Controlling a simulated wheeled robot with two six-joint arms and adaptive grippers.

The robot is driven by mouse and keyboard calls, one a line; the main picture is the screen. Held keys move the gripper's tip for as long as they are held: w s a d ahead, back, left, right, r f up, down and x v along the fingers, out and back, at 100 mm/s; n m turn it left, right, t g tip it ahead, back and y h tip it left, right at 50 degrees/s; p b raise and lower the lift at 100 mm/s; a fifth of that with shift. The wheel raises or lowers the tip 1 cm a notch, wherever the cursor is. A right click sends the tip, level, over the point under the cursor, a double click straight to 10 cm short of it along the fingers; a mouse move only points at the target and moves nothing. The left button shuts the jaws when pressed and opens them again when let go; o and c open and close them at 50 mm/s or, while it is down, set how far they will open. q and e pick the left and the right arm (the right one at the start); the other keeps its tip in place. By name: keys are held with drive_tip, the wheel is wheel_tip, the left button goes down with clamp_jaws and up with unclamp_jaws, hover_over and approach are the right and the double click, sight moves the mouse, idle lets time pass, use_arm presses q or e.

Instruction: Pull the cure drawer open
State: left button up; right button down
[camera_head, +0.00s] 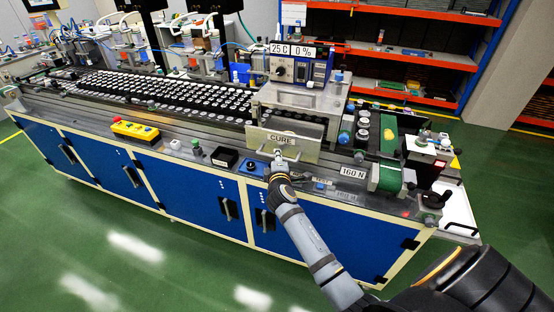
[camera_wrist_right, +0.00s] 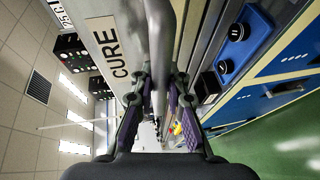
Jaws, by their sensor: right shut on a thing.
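The cure drawer front (camera_head: 309,148) is a pale metal panel with a CURE label, set in the grey metal box (camera_head: 337,104) on the bench. Several small dark and white pieces show just behind its top edge, so the drawer seems to stand partly out; how far is hard to tell. My right gripper (camera_head: 278,156) is at the front's lower middle, shut on the drawer handle. In the right wrist view the gripper (camera_wrist_right: 158,88) closes around the grey handle bar (camera_wrist_right: 205,60), beside the CURE label (camera_wrist_right: 106,46). My left gripper is not in view.
A control unit (camera_head: 300,68) reading 25 C and 0 % stands on the box. A black box (camera_head: 224,157) and blue button box (camera_head: 253,167) sit left of my gripper on the bench edge.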

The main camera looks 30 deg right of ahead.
drive_tip(key=c, duration=1.8)
unclamp_jaws()
drive_tip(key=shift+f, duration=0.1)
drive_tip(key=shift+o, duration=2.3)
drive_tip(key=shift+s+a, duration=0.1)
drive_tip(key=shift+a, duration=0.15)
drive_tip(key=shift+s, duration=0.15)
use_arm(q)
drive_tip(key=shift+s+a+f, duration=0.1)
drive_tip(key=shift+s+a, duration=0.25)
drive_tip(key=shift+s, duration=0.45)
use_arm(e)
drive_tip(key=v, duration=0.7)
drive_tip(key=shift+s+a, duration=0.1)
